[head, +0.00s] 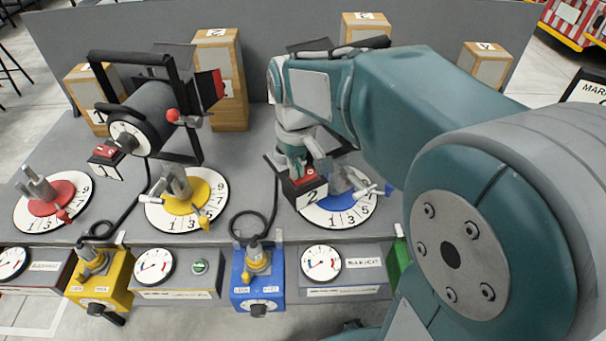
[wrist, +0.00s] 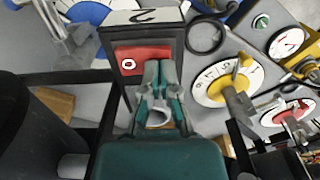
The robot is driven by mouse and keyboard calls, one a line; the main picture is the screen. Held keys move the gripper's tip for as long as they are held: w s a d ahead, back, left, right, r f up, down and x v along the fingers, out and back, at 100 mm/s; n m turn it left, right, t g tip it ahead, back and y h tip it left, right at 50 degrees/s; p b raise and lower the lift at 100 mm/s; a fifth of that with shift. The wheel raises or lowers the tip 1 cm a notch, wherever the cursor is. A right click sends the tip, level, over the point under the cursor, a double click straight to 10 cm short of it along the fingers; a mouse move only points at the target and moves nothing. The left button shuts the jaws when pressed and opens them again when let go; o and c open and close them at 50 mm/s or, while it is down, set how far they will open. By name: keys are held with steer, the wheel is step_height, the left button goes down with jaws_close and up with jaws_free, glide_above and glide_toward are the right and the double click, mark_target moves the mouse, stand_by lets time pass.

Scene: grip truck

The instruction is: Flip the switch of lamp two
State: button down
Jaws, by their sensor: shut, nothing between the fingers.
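The lamp two switch is a dark box marked 2 (head: 311,196) with a red rocker (head: 308,175) on top. In the wrist view the red rocker (wrist: 128,64) shows a white ring mark on its left part, and the 2 label (wrist: 145,16) is above it. My gripper (head: 297,168) points down at the switch from behind. In the wrist view my gripper's fingers (wrist: 159,76) are together and empty. They cover the right part of the rocker. I cannot tell whether they press on it. Lamp two itself is mostly hidden behind my arm.
Lamp one (head: 150,110) and its switch box marked 1 (head: 105,160) stand on the left. A blue dial (head: 352,200) lies close beside the lamp two switch. A yellow dial (head: 187,197), a red dial (head: 52,200) and a black cable (head: 268,215) are nearby.

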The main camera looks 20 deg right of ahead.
steer(key=shift+f, duration=0.1)
steer(key=shift+r, duration=3.55)
steer(key=s+f+m+t, duration=0.2)
steer(key=s+t, duration=0.3)
steer(key=s, duration=0.9)
steer(key=shift+f+t, duration=0.3)
steer(key=shift+f, duration=0.4)
